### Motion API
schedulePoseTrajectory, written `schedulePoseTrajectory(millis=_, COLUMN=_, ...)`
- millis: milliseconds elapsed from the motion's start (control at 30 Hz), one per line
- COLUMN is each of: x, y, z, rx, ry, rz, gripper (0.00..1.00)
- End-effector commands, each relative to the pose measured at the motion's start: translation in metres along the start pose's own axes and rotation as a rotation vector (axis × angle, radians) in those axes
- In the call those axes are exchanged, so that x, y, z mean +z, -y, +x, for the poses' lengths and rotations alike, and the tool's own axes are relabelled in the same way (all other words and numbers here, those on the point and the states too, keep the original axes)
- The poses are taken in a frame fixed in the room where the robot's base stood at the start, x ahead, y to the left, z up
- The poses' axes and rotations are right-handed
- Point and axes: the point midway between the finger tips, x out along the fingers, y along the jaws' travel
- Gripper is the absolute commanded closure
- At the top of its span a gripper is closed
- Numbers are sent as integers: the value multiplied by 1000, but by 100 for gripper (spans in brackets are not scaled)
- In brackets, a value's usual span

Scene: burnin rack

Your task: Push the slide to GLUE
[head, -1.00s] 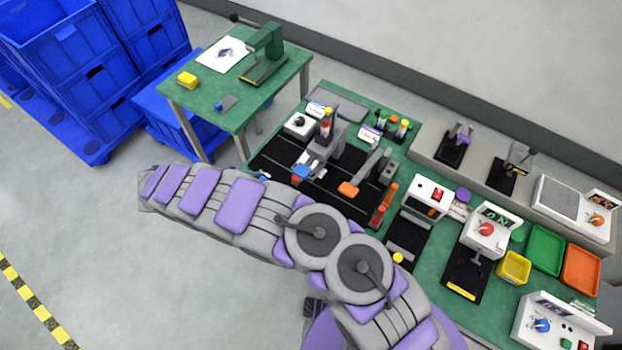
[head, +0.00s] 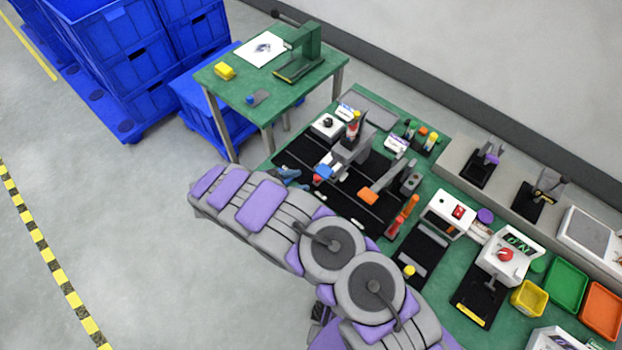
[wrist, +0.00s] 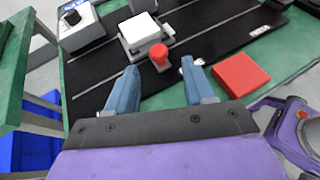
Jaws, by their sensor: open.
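In the wrist view, a white block (wrist: 146,33) with a red knob (wrist: 159,55) on its near side sits on a black board (wrist: 92,72) with pale lines; I take it for the slide. My gripper (wrist: 160,82) is open, its two blue fingers spread on either side just short of the red knob, with nothing held. Whether the fingers touch the knob is not clear. A small white label (wrist: 260,30) lies on the board's right part, its text unreadable. In the head view, my gripper (head: 290,176) is partly hidden by my arm at the black board's (head: 292,158) left edge.
A red square block (wrist: 240,75) lies right of my right finger. A box with a black knob (wrist: 78,25) stands at the board's upper left. In the head view, clamps with an orange handle (head: 368,197) stand on the board. A green side table (head: 225,92) is behind left.

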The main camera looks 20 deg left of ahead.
Motion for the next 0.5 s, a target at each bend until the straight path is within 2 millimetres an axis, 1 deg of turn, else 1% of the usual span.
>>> schedulePoseTrajectory(millis=33, x=-1, y=1, z=10, rx=-5, ry=2, rz=-1, gripper=47)
schedulePoseTrajectory(millis=200, x=-2, y=-1, z=36, rx=-5, ry=4, rz=0, gripper=47)
schedulePoseTrajectory(millis=333, x=-2, y=-2, z=50, rx=-2, ry=2, rz=1, gripper=47)
schedulePoseTrajectory(millis=500, x=-1, y=-1, z=57, rx=1, ry=0, rz=3, gripper=47)
